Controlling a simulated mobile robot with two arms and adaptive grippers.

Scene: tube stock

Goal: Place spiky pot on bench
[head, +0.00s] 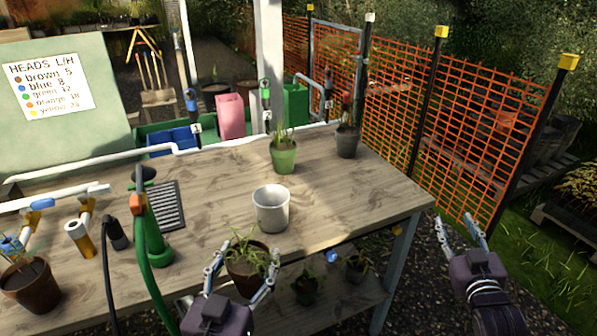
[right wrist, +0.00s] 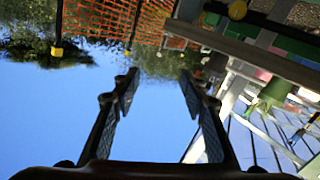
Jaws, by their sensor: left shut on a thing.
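A dark brown pot with a thin-leaved, spiky green plant (head: 247,268) is held between the fingers of my left gripper (head: 242,270), at the front edge of the wooden bench (head: 345,205). The gripper partly hides the pot, and I cannot tell whether its base touches the bench. My right gripper (head: 455,225) is open and empty, off the bench's right end. Its spread fingers also show in the right wrist view (right wrist: 158,80), with nothing between them.
A pale empty pot (head: 272,210) stands just behind the held pot. A green pot with upright leaves (head: 284,157) and a dark pot (head: 347,142) stand further back. A green hose sprayer (head: 155,225) and a brown pot (head: 32,287) are at left. The bench's right part is clear.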

